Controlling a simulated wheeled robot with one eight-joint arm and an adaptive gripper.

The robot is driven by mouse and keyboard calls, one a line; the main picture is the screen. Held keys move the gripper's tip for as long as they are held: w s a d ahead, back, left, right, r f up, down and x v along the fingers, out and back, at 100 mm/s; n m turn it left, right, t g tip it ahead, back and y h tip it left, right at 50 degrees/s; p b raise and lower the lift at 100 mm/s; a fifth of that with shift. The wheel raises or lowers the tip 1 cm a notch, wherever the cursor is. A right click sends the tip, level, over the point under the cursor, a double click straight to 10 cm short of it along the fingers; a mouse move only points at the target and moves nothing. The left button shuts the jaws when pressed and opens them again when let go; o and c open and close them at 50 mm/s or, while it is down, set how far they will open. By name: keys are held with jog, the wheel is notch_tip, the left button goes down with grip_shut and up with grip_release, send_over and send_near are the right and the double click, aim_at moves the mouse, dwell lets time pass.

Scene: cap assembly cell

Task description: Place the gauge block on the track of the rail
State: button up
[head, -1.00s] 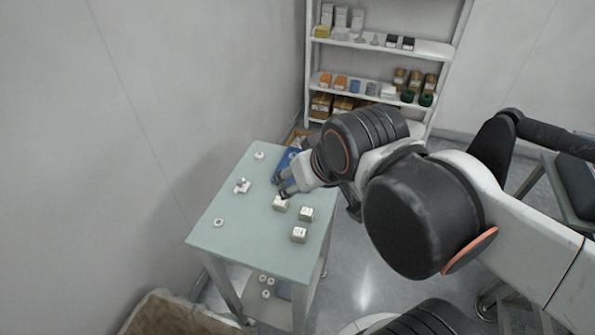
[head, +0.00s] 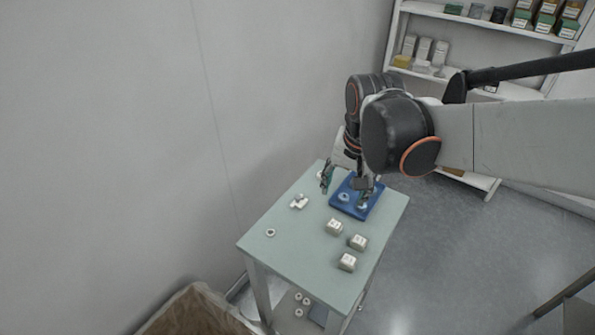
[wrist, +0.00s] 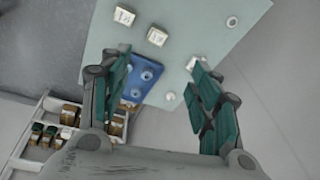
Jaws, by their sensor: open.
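Three white blocks with dark marks on top stand on the table: one at the left (head: 334,227), one at the right (head: 357,242), one nearest the front (head: 347,261). I cannot tell which is the gauge block. A blue plate (head: 340,203) with round pale fittings lies at the table's back right; in the wrist view (wrist: 133,91) my left finger partly covers it. I cannot make out a rail with a track. My gripper (head: 346,187) is open and empty over the back of the table, fingers spread wide, beyond the blocks.
A small white part (head: 299,202) and a white ring (head: 270,233) lie on the left of the pale green table (head: 300,262). A white round piece (wrist: 170,96) lies near the blue plate. A wall is at left, stocked shelves (head: 470,22) behind.

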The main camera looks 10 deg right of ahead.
jog(key=w+f+m+g, duration=0.2)
jog(key=w+f+m, duration=0.1)
jog(key=w+f, duration=0.2)
jog(key=b, duration=0.3)
send_over(334, 225)
jog(key=f, duration=0.9)
jog(key=shift+w+a+f, duration=0.1)
jog(key=shift+a+f, duration=0.15)
jog(key=shift+f, duration=0.15)
jog(key=f+b, duration=0.2)
jog(key=f, duration=0.3)
jog(key=shift+d+f+b, duration=0.1)
jog(key=shift+d+b, duration=0.15)
jog(key=shift+b, duration=0.15)
grip_shut()
